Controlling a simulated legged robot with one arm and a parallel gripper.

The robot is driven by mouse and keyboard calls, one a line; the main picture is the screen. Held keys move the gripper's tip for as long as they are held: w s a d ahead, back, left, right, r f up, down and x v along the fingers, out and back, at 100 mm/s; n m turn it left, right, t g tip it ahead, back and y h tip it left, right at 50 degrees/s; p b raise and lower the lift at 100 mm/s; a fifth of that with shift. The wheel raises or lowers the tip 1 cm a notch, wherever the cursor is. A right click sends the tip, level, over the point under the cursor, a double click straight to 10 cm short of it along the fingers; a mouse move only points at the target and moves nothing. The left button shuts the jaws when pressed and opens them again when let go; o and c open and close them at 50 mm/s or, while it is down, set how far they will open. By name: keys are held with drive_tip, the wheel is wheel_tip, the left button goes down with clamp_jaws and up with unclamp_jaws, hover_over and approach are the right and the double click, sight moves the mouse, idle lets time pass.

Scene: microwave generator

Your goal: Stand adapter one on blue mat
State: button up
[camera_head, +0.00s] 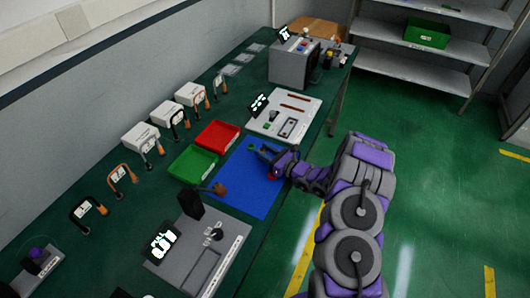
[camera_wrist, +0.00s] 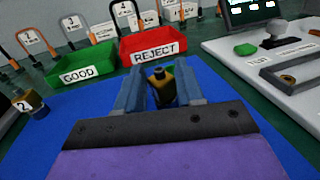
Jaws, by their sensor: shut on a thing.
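My gripper (camera_head: 266,156) is over the far right part of the blue mat (camera_head: 243,190). In the wrist view my gripper (camera_wrist: 158,88) is shut on an adapter (camera_wrist: 162,88) with a brassy body and a dark top. It looks upright between the two blue-grey fingers. Its number does not show, and its lower end is hidden, so I cannot tell whether it touches the mat. Another brassy adapter, marked 2 (camera_wrist: 32,103), is at the left edge of the mat in the wrist view.
A green GOOD tray (camera_head: 193,165) and a red REJECT tray (camera_head: 217,136) stand behind the mat. The mat's middle is clear.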

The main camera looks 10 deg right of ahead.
drive_tip(key=o, duration=1.1)
drive_tip(key=shift+d, duration=0.1)
